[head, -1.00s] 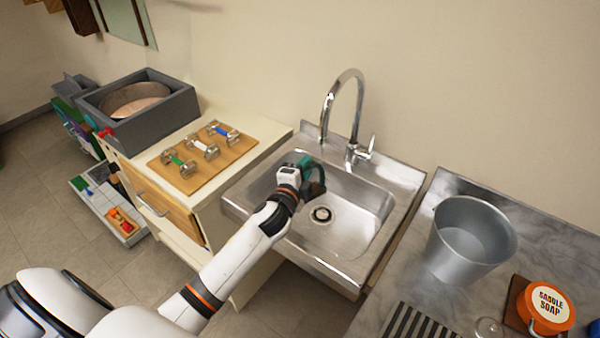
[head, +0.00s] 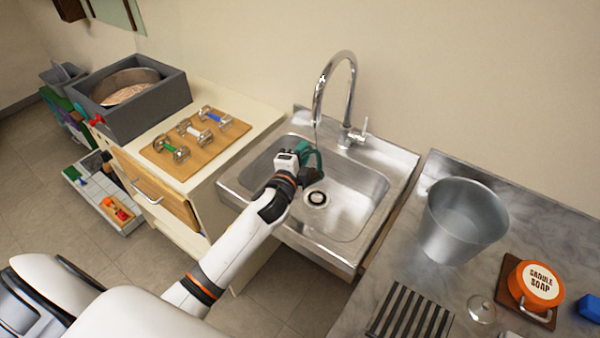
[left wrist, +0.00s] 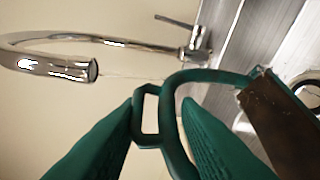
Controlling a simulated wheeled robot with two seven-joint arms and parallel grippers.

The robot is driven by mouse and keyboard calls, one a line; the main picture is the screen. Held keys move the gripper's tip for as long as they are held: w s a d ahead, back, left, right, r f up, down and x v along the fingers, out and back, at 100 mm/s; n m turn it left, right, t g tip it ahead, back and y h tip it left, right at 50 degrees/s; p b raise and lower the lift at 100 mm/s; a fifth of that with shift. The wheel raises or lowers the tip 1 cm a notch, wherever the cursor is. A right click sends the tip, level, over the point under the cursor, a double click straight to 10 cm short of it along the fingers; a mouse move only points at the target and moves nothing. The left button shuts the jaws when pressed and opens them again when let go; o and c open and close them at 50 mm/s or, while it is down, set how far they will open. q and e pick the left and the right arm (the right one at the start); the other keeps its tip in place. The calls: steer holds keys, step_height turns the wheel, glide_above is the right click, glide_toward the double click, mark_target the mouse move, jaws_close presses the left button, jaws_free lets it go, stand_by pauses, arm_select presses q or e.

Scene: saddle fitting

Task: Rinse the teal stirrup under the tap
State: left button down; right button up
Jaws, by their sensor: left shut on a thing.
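My left gripper (head: 299,160) is over the sink basin, shut on the teal stirrup (head: 314,168). In the left wrist view the stirrup (left wrist: 183,76) has a teal frame with a brown tread, and its small loop sits between the fingertips (left wrist: 160,108). The chrome tap (head: 349,70) arches above, its spout mouth over the stirrup. In the left wrist view the tap (left wrist: 80,68) shows a faint thin line running from its mouth toward the stirrup; it looks like a water stream. My right gripper is out of view.
The steel sink (head: 388,160) has a drain (head: 317,198) beside the stirrup. A metal bucket (head: 462,222) and orange saddle soap tin (head: 540,283) stand on the right counter. A wooden board (head: 160,150) with several metal pieces and a grey box (head: 150,115) are at left.

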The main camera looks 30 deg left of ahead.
arm_select(q)
steer(key=shift+a, duration=0.2)
steer(key=shift+w+a, duration=0.2)
steer(key=shift+a, duration=0.25)
steer(key=shift+d, duration=0.15)
steer(key=shift+s+d, duration=0.2)
steer(key=shift+d, duration=0.3)
steer(key=s+a+p, duration=0.2)
steer(key=s, duration=0.5)
steer(key=shift+s+a, duration=0.25)
steer(key=shift+s, duration=0.1)
stand_by(0.3)
stand_by(1.1)
